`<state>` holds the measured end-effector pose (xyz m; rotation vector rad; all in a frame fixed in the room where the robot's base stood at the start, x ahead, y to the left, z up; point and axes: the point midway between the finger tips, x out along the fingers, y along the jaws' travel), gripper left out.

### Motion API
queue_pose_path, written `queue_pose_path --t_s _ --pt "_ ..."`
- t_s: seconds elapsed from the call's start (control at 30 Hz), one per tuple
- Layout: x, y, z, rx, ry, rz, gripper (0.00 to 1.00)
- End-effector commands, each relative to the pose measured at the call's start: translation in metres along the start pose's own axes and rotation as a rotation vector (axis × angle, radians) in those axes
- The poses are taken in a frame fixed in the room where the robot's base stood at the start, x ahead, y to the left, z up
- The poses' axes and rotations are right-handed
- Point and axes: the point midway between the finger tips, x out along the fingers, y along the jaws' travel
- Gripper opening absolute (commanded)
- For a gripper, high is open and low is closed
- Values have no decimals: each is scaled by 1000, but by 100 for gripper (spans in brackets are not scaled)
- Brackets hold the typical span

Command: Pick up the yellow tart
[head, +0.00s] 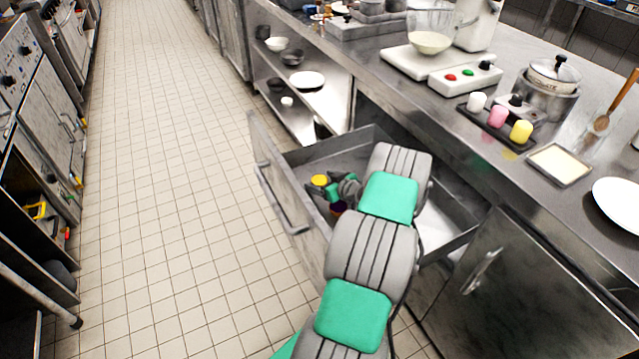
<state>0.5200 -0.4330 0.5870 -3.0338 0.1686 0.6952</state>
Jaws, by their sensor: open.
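A small round yellow-topped thing (319,181), which looks like the yellow tart, is inside the open drawer (362,142), near its front panel. My arm reaches down into the drawer. My gripper (331,192) is low in the drawer, just right of the yellow tart and close to it. The jaws are open, but my own wrist partly hides them. I cannot tell whether a finger touches the tart. A small dark purple thing (338,208) shows just below the gripper, partly hidden.
Open shelves (310,93) hold bowls. The tiled floor (170,180) at left is clear.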

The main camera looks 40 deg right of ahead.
Motion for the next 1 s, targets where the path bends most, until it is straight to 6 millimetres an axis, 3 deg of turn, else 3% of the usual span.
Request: queue_pose_path --t_s 0.17,0.67,0.87,1.0 --pt "0 0 0 0 0 0 78" --pt "0 0 0 0 0 0 37" --pt "-1 0 -1 0 1 0 37" --pt "-8 0 -16 -2 2 0 37"
